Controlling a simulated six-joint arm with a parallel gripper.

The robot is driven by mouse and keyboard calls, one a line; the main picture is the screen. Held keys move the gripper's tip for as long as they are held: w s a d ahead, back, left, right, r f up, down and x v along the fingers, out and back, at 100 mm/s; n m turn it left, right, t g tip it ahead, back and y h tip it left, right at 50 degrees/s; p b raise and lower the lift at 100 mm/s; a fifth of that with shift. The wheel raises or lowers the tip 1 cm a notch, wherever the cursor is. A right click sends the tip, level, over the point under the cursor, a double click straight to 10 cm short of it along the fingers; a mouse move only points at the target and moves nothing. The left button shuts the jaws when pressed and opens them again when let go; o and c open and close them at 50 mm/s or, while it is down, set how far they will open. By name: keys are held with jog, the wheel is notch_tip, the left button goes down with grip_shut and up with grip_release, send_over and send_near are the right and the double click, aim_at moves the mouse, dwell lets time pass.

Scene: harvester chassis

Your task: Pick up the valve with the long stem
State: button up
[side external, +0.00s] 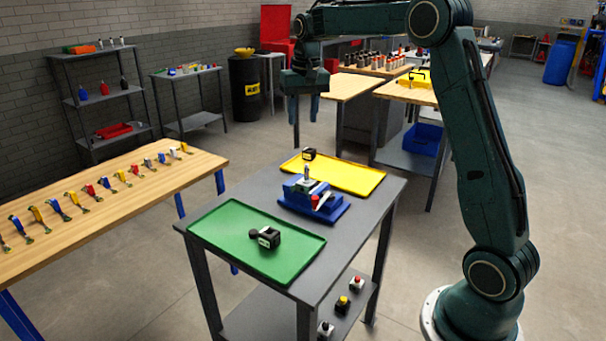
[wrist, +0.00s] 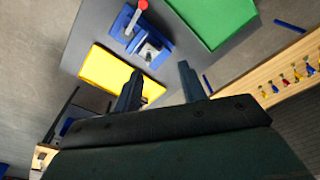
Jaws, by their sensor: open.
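My gripper (side external: 305,110) is open and empty, high above the far side of the grey table. In the wrist view its two fingers (wrist: 160,68) stand apart with nothing between them. A dark valve with a white face (side external: 268,237) lies on the green tray (side external: 225,219), a round knob at its left. Another dark valve (side external: 309,154) is at the far edge of the yellow tray (side external: 352,176); in the wrist view it is mostly hidden behind a finger. I cannot tell which stem is longer.
A blue vise-like fixture (side external: 312,200) with a red-tipped handle stands between the trays, a metal piece upright in it. It also shows in the wrist view (wrist: 130,22). A wooden bench (side external: 150,182) with several coloured-handle valves is at the left. Several buttons sit on the lower shelf.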

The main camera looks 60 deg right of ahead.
jog(key=m+g, duration=0.1)
jog(key=m, duration=0.1)
send_over(307, 168)
notch_tip(307, 168, down, 8)
jog(key=shift+w+r, duration=0.15)
jog(key=shift+f, duration=4.3)
jog(key=shift+f, duration=0.1)
jog(key=shift+d+f, duration=0.1)
jog(key=shift+f, duration=2.4)
jog(key=shift+r, duration=0.1)
grip_shut()
